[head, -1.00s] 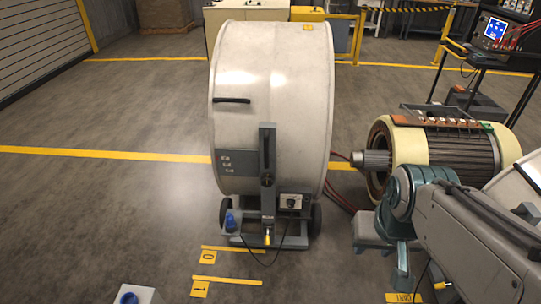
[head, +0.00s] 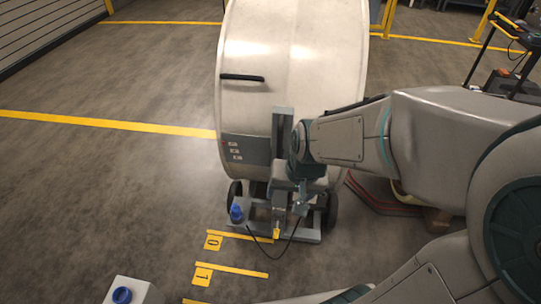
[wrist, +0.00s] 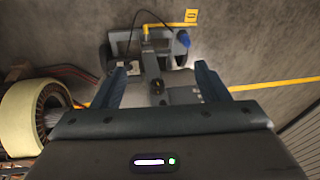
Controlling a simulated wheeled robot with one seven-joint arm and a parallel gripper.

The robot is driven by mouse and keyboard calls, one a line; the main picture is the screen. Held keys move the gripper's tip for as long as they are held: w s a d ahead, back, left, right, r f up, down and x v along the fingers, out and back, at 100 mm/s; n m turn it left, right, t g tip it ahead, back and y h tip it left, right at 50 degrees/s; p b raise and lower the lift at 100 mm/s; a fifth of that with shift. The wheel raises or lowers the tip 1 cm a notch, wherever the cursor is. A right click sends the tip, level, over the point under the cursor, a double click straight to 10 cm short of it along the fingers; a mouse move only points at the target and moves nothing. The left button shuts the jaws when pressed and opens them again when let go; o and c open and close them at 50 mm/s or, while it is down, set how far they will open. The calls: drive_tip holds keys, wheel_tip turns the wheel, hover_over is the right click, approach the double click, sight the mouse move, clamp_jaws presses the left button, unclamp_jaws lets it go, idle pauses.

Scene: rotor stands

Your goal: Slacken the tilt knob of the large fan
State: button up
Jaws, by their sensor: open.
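The large fan (head: 300,60) is a big white drum on a small wheeled base, with a dark handle on its side. A grey slotted bracket (head: 282,125) runs up its near side. My gripper (head: 298,205) is in front of the lower bracket and hides part of it in the head view. In the wrist view my gripper (wrist: 160,75) has its two fingers wide apart, with the grey post (wrist: 150,64) between them. A small dark knob-like part (wrist: 157,86) shows between the fingers, apart from both. In the head view the tilt knob is hidden behind my arm.
A blue knob (head: 236,212) sits on the left of the fan's base. A black cable (head: 262,232) loops over the floor by yellow marks 0 and 1. A wound rotor (wrist: 30,115) lies at left in the wrist view. The floor left of the fan is clear.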

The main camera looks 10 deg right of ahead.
drive_tip(key=w+d+f+m+t+h+b, duration=0.1)
drive_tip(key=w+f+m+h+b, duration=0.2)
drive_tip(key=f, duration=0.8)
drive_tip(key=w+f+t+h+b, duration=0.15)
drive_tip(key=f+b, duration=0.35)
drive_tip(key=f, duration=0.6)
drive_tip(key=w+d+f+m+t+h+b, duration=0.15)
drive_tip(key=w+f+b, duration=0.25)
drive_tip(key=f, duration=0.7)
drive_tip(key=w+r+n+t+h+b, duration=0.1)
drive_tip(key=w+r+n+t+b, duration=0.2)
drive_tip(key=w+t+b, duration=0.5)
drive_tip(key=w+t, duration=0.2)
drive_tip(key=w, duration=0.9)
drive_tip(key=shift+w+d+t+b, duration=0.15)
drive_tip(key=shift+w+t+b, duration=0.15)
drive_tip(key=shift+r, duration=0.1)
drive_tip(key=c, duration=1)
